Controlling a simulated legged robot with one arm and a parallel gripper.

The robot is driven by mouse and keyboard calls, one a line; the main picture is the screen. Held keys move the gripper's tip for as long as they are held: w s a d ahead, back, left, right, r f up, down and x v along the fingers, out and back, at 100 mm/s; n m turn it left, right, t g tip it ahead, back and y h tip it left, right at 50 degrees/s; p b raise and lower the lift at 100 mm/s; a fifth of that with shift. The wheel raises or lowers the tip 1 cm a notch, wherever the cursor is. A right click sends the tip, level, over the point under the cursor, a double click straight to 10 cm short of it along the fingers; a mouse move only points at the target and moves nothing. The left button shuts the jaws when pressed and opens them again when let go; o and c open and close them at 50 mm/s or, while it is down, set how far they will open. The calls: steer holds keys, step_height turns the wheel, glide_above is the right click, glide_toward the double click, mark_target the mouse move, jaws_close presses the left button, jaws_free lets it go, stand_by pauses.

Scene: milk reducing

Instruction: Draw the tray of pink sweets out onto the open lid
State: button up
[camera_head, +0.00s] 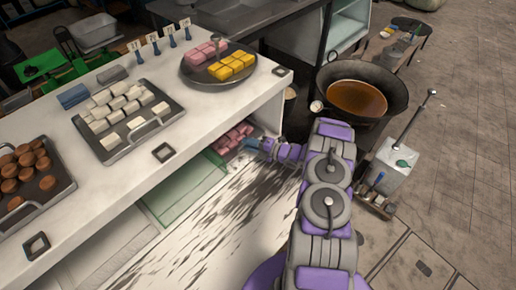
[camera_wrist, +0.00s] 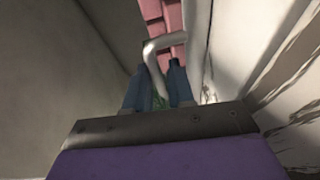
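The tray of pink sweets (camera_head: 233,138) sits inside the counter's open compartment, below the white top. In the wrist view, pink sweets (camera_wrist: 168,18) show at the top, with the tray's pale bent handle (camera_wrist: 154,58) in front of them. My gripper (camera_head: 249,144) is at the tray's right end in the head view. In the wrist view, the handle runs between the two blue-grey fingers of my gripper (camera_wrist: 159,66), close to the left finger, with a gap at the right finger. The open lid (camera_head: 205,230) is a white panel with dark scuffs, lying below the compartment.
On the counter (camera_head: 196,125) stand a tray of white sweets (camera_head: 155,123), a tray of brown sweets (camera_head: 55,200) and a round dark plate (camera_head: 197,81) of pink and yellow sweets. The lid's surface is clear.

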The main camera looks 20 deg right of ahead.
steer(key=shift+w+a, duration=0.25)
steer(key=shift+a, duration=0.2)
steer(key=shift+w+a, duration=0.2)
steer(key=shift+a, duration=0.25)
steer(key=shift+c, duration=0.2)
steer(key=shift+d, duration=0.3)
jaws_close()
steer(key=shift+s+a+f, duration=0.1)
steer(key=shift+a+f, duration=0.05)
